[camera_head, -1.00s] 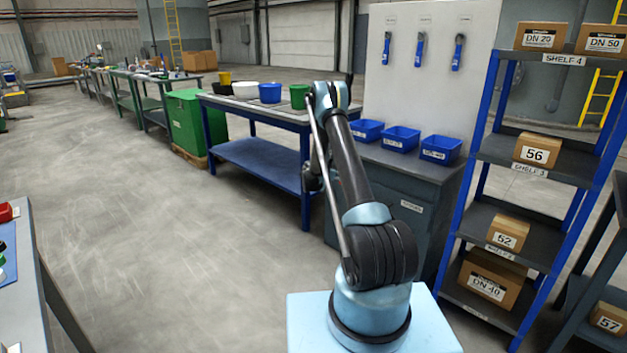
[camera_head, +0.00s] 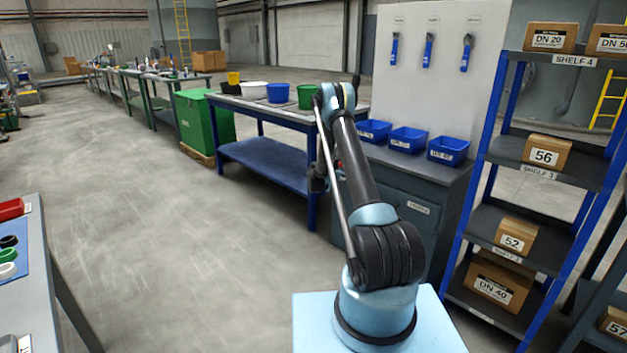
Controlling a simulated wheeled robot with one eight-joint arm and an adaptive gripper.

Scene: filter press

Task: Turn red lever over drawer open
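My arm rises from its light-blue base in the lower middle of the head view and is folded upward. My gripper (camera_head: 318,178) hangs behind the forearm, near the right end of the blue workbench. It is small, dark and partly hidden, so I cannot tell whether it is open or shut. I see no red lever over a drawer. A grey cabinet (camera_head: 410,212) with a labelled drawer front stands right of my arm. A red object (camera_head: 12,209) lies on the table at the left edge; it is cut off and I cannot tell what it is.
The blue workbench (camera_head: 262,155) carries several tubs. Blue bins (camera_head: 408,139) stand on the cabinet below a panel with blue-handled tools (camera_head: 428,50). A blue-framed shelf (camera_head: 513,150) with boxes is close on the right. A grey table (camera_head: 32,275) is at left. The floor between is clear.

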